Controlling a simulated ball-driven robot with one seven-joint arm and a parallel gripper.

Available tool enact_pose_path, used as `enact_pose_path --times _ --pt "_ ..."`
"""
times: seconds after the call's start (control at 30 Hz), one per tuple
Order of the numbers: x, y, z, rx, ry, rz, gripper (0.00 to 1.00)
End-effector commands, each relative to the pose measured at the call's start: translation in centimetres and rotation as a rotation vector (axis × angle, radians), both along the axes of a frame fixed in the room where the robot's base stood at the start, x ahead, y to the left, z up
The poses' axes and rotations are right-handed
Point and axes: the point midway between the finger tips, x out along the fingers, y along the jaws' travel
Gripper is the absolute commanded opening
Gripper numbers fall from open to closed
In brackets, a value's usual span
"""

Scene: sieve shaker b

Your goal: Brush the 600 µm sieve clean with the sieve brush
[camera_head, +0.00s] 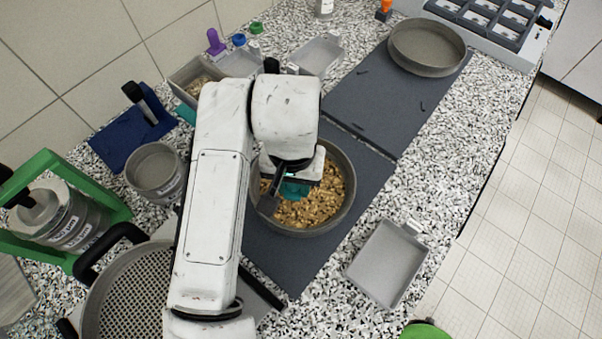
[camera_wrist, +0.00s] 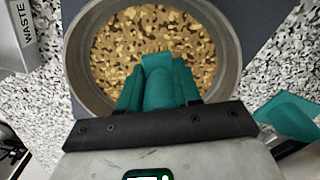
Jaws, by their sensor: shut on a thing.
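A round grey metal vessel (camera_head: 349,208) full of tan grains stands on a dark mat; it fills the upper middle of the wrist view (camera_wrist: 228,50). My gripper (camera_head: 295,188) is over the grains, its teal fingers pointing down into the vessel. In the wrist view my gripper (camera_wrist: 158,75) is shut, with a teal piece between the outer fingers. I cannot make out what is held. I cannot identify the sieve brush. A stack of labelled sieves (camera_head: 75,220) stands in a green frame at the left; the labels are too small to tell which is 600 µm.
An empty round pan (camera_head: 428,48) sits on the dark mat (camera_head: 375,105) at the back. A grey tray (camera_head: 388,265) lies at the front right, its label reading WASTE in the wrist view (camera_wrist: 22,40). A small pot (camera_head: 154,170), a black-handled tool (camera_head: 140,100) and a perforated pan (camera_head: 128,295) are left.

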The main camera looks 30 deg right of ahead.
Motion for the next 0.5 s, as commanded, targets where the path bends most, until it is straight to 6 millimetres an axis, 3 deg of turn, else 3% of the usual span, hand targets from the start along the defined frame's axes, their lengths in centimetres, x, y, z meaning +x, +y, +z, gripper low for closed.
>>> enact_pose_path --times 0.23,0.5 --pt "-0.4 1.5 -0.1 0.001 -0.001 0.001 0.03" --pt "-0.2 0.8 0.0 0.000 0.000 -0.003 0.03"
